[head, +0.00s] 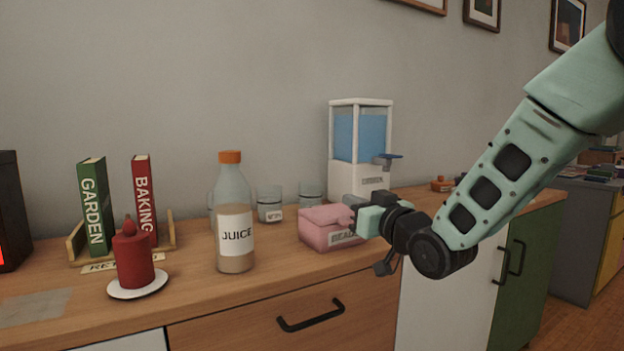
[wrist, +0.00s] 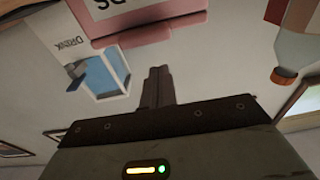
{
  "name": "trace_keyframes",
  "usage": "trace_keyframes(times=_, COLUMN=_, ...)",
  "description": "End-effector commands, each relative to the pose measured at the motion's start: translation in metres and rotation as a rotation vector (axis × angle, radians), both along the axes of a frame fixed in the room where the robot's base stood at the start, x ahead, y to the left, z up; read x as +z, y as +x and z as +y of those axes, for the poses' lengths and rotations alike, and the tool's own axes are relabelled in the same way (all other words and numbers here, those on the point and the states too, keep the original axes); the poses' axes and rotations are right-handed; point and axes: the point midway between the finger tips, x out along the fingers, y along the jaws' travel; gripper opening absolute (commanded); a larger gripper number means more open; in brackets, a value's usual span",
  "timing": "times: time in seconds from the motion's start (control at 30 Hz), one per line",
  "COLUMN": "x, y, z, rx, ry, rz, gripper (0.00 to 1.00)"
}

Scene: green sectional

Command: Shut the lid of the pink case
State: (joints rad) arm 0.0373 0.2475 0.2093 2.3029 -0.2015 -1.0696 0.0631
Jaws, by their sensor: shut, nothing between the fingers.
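The pink case (head: 318,236) sits on the wooden counter near its front edge, with a white label on its front. Its lid (head: 322,213) looks down over the box; a small gap cannot be ruled out. My gripper (head: 347,203) is at the case's right side in the head view, partly covering its label and right end. In the wrist view the fingers (wrist: 157,75) are together and empty. The pink case (wrist: 135,38) also shows upside down there, at the top, beyond the fingertips. I cannot tell whether the fingers touch it.
A juice bottle (head: 235,215), a red candle (head: 134,262) and a book rack (head: 170,232) stand farther left. Bare counter lies between bottle and case.

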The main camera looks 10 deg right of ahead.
Motion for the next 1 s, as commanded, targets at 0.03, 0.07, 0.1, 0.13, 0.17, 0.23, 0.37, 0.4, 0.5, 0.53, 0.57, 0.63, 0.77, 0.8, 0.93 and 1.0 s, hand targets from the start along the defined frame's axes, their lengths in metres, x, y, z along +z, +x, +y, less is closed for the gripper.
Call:
trace_keyframes(times=0.03, x=-0.014, y=-0.001, z=0.0, rx=0.0, ry=0.009, rz=-0.025, gripper=0.0)
trace_keyframes(times=0.07, x=-0.016, y=-0.001, z=0.0, rx=0.0, ry=0.015, rz=-0.042, gripper=0.0)
trace_keyframes(times=0.1, x=-0.019, y=-0.001, z=0.0, rx=0.0, ry=0.021, rz=-0.059, gripper=0.0)
trace_keyframes(times=0.13, x=-0.02, y=-0.002, z=0.0, rx=0.0, ry=0.026, rz=-0.075, gripper=0.0)
trace_keyframes(times=0.17, x=-0.022, y=-0.002, z=-0.001, rx=0.0, ry=0.031, rz=-0.088, gripper=0.0)
trace_keyframes(times=0.23, x=-0.025, y=-0.002, z=-0.001, rx=0.0, ry=0.041, rz=-0.119, gripper=0.0)
trace_keyframes(times=0.37, x=-0.029, y=-0.004, z=-0.001, rx=0.001, ry=0.047, rz=-0.138, gripper=0.0)
trace_keyframes(times=0.4, x=-0.03, y=-0.004, z=-0.001, rx=0.001, ry=0.047, rz=-0.138, gripper=0.0)
trace_keyframes(times=0.5, x=-0.034, y=-0.004, z=-0.001, rx=0.0, ry=0.047, rz=-0.135, gripper=0.0)
trace_keyframes(times=0.53, x=-0.034, y=-0.005, z=-0.001, rx=0.0, ry=0.047, rz=-0.135, gripper=0.0)
trace_keyframes(times=0.57, x=-0.035, y=-0.005, z=-0.001, rx=0.0, ry=0.047, rz=-0.135, gripper=0.0)
trace_keyframes(times=0.63, x=-0.036, y=-0.005, z=-0.002, rx=0.0, ry=0.047, rz=-0.135, gripper=0.0)
trace_keyframes(times=0.77, x=-0.037, y=-0.005, z=-0.002, rx=0.0, ry=0.046, rz=-0.133, gripper=0.0)
trace_keyframes(times=0.8, x=-0.037, y=-0.005, z=-0.001, rx=0.0, ry=0.046, rz=-0.133, gripper=0.0)
trace_keyframes(times=0.93, x=-0.038, y=-0.005, z=-0.001, rx=0.0, ry=0.046, rz=-0.13, gripper=0.0)
trace_keyframes(times=1.0, x=-0.038, y=-0.005, z=-0.001, rx=0.0, ry=0.045, rz=-0.129, gripper=0.0)
